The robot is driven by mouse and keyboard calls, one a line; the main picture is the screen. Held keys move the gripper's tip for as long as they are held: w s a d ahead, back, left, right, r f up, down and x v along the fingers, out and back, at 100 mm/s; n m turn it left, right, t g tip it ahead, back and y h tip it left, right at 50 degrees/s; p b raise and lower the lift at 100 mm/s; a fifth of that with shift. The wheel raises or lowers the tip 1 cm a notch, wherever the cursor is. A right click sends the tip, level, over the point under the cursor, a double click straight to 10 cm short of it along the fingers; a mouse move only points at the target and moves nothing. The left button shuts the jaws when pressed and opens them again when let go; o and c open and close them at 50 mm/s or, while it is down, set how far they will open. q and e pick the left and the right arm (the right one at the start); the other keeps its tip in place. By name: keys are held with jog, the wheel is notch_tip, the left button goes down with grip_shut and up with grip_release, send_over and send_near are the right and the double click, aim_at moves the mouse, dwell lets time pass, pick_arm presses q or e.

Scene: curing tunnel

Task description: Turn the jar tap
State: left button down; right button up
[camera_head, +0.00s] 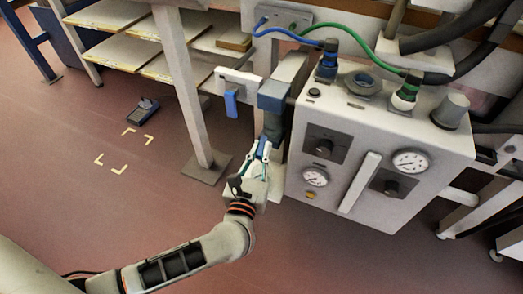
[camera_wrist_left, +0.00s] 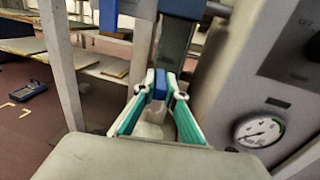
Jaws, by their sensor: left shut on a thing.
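My left gripper (camera_head: 262,158) is at the lower left side of the grey control box, below a dark jar (camera_head: 274,127). In the left wrist view, the gripper (camera_wrist_left: 159,88) has its two green-and-white fingers closed on a small blue piece, which looks like the jar tap (camera_wrist_left: 160,80). The jar (camera_wrist_left: 174,48) hangs just beyond the fingertips. A pale part shows between the fingers under the tap. The fingers hide most of the tap in the head view. My right gripper is not in view.
The control box (camera_head: 325,118) with gauges and knobs stands close on the right. A grey post (camera_head: 186,95) stands to the left. A blue lever (camera_head: 231,103) hangs beside the jar. A small device (camera_head: 142,111) lies on the floor at left, where there is free room.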

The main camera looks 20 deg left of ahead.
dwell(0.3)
pick_arm(q)
jog(key=c, duration=2.1)
grip_release()
jog(key=s, duration=0.4)
jog(key=s+d, duration=0.1)
jog(key=s, duration=0.7)
jog(key=shift+d, duration=0.35)
